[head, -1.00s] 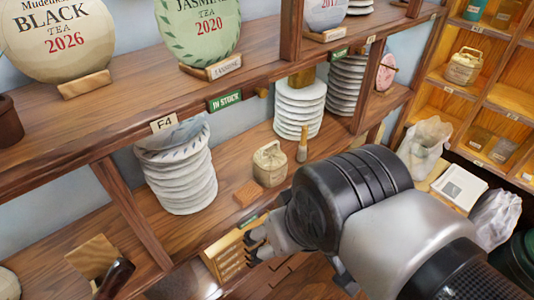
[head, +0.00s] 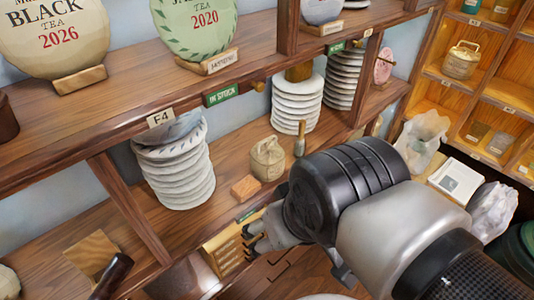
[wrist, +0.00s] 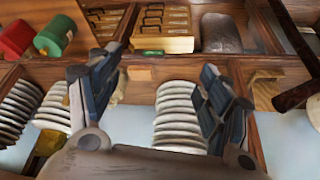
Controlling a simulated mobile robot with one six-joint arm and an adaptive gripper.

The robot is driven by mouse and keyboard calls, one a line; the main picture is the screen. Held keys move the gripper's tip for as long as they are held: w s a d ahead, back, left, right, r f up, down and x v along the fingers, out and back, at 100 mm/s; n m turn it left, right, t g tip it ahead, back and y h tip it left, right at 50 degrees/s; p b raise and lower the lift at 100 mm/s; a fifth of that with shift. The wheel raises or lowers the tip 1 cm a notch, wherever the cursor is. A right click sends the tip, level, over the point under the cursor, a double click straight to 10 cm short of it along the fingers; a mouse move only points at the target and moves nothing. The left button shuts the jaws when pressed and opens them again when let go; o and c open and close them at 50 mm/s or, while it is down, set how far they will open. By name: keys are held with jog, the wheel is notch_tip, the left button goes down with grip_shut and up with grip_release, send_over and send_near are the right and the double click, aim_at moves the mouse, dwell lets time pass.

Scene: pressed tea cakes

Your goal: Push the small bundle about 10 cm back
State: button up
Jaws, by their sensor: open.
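The small bundle (head: 267,160) is a beige wrapped block with a knotted top. It stands upright on the lower shelf (head: 225,205) in the head view, between an orange-brown brick (head: 245,188) and a small wooden-handled brush (head: 300,140). My gripper (head: 258,240) is in front of the shelf, nearer the camera and apart from the bundle. In the wrist view my gripper (wrist: 155,95) has its two fingers spread wide with nothing held between them. The brick (wrist: 140,73) shows between the fingers there.
A stack of pale wrapped cakes (head: 180,175) stands left of the brick. Another stack (head: 296,103) stands behind and right of the bundle. A shelf post (head: 128,210) is at left. The upper shelf (head: 130,88) overhangs the back. A wooden drawer box (head: 225,250) is below.

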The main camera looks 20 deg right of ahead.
jog(key=shift+c, duration=0.6)
